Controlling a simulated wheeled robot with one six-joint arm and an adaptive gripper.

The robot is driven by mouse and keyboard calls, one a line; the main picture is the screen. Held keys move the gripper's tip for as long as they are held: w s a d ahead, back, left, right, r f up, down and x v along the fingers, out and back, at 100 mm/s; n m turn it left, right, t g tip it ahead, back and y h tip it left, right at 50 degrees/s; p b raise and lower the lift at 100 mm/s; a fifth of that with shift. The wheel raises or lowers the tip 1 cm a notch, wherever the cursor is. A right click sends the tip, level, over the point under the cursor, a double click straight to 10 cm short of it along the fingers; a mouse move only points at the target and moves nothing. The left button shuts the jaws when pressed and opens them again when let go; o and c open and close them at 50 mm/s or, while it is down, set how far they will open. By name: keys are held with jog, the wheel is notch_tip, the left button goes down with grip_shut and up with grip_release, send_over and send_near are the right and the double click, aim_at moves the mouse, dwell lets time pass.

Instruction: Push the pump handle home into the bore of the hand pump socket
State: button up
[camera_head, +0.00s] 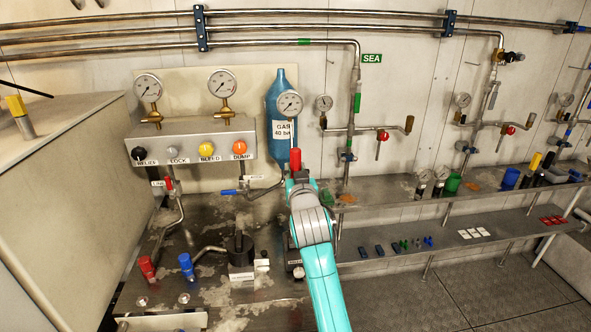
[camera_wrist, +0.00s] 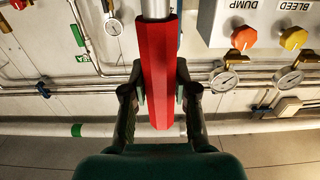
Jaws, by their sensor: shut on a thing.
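The pump handle has a red grip (camera_wrist: 158,65) and a bare metal rod (camera_wrist: 156,8) running out of the top of the wrist view. My gripper (camera_wrist: 161,85) is shut on the red grip, one finger on each side. In the head view, the red grip (camera_head: 295,158) stands upright at the end of my arm, in front of the blue gas bottle. A black block with a dark upright part (camera_head: 240,247) on the bench may be the hand pump socket; its bore cannot be made out. The handle is apart from this block.
The valve panel (camera_head: 192,140) with coloured knobs is behind and left of my gripper. Red (camera_head: 147,267) and blue (camera_head: 186,266) handles stand on the steel bench (camera_head: 215,292). A lower shelf (camera_head: 400,254) with small parts runs along the right. Pipes and gauges line the wall.

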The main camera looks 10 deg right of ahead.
jog(key=shift+f, duration=1.9)
jog(key=o, duration=1)
jog(key=shift+o, duration=0.2)
jog(key=shift+f, duration=0.1)
jog(key=shift+s, duration=0.15)
jog(key=s, duration=1.1)
jog(key=shift+s, duration=0.4)
